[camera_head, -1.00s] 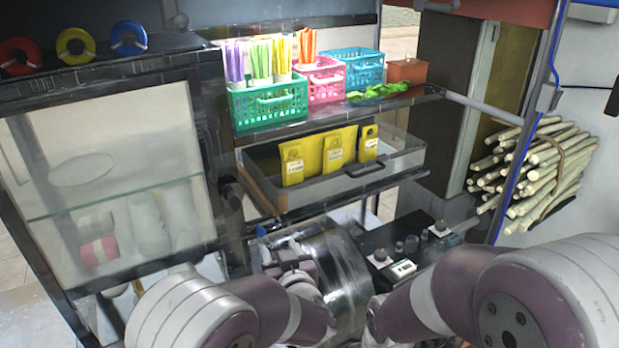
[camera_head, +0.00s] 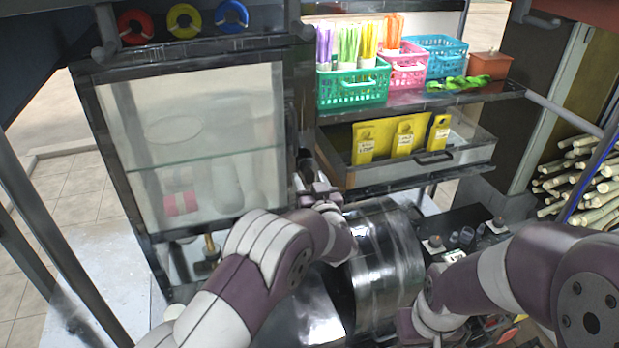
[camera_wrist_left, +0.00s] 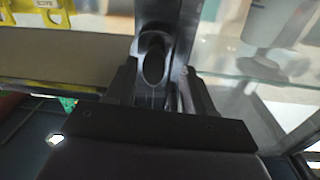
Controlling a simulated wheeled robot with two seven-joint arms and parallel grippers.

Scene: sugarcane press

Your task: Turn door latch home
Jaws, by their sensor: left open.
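The glass cabinet door (camera_head: 205,105) with its dark frame stands at the left in the head view, and it looks closed. The latch, a dark oval handle (camera_wrist_left: 153,62), shows on the door frame in the left wrist view. My left gripper (camera_head: 312,182) is at the right edge of the door, beside the frame. In the left wrist view its open fingers (camera_wrist_left: 160,88) stand either side of the latch; I cannot tell whether they touch it. My right gripper (camera_head: 415,325) is low at the right, and its fingers are hard to make out.
A drawer with yellow packets (camera_head: 403,140) is right of the door, under a shelf with a green basket (camera_head: 352,88). A shiny metal drum (camera_head: 385,265) stands below. Sugarcane stalks (camera_head: 585,180) lie at the far right.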

